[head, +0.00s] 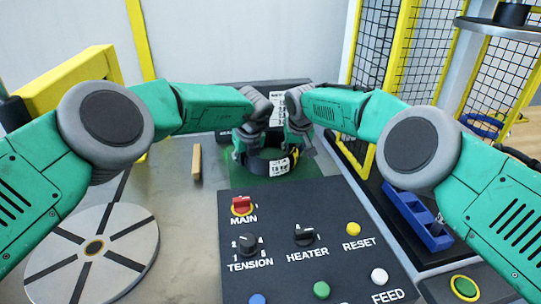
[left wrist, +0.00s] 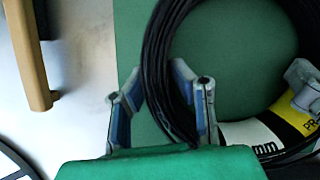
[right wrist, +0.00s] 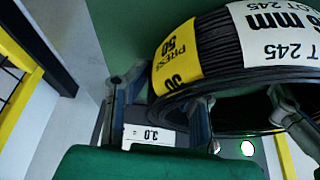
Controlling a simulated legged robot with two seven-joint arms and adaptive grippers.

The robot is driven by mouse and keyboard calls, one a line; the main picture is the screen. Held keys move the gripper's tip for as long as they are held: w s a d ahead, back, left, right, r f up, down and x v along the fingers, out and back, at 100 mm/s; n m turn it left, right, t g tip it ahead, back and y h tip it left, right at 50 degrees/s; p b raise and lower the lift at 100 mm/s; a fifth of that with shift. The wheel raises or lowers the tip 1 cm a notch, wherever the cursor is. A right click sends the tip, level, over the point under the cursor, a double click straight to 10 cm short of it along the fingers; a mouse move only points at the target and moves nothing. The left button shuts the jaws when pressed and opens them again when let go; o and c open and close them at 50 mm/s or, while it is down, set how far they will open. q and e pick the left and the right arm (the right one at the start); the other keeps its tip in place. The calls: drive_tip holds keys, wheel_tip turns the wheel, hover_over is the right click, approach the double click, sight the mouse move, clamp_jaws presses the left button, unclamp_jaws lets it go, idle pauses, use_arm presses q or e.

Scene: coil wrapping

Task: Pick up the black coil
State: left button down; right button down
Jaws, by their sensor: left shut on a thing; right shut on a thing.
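The black coil (head: 259,166) is a ring of thin black strands with a white and yellow printed label. In the head view it is over a green mat (head: 290,181) behind the control panel; I cannot tell whether it touches the mat. My left gripper (head: 241,150) is shut on the coil's left side, its fingers either side of the strands (left wrist: 160,55) in the left wrist view. My right gripper (head: 302,146) is shut on the right side, beside the label (right wrist: 205,50) in the right wrist view. The grippers hide part of the coil's rim.
A control panel (head: 310,225) with knobs and buttons stands in front of the coil. A blue holder (head: 415,216) and a yellow-framed mesh fence (head: 385,50) are on the right.

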use_arm(q)
drive_tip(key=shift+r, duration=0.2)
use_arm(e)
drive_tip(key=shift+a+r, duration=0.15)
drive_tip(key=shift+r, duration=0.05)
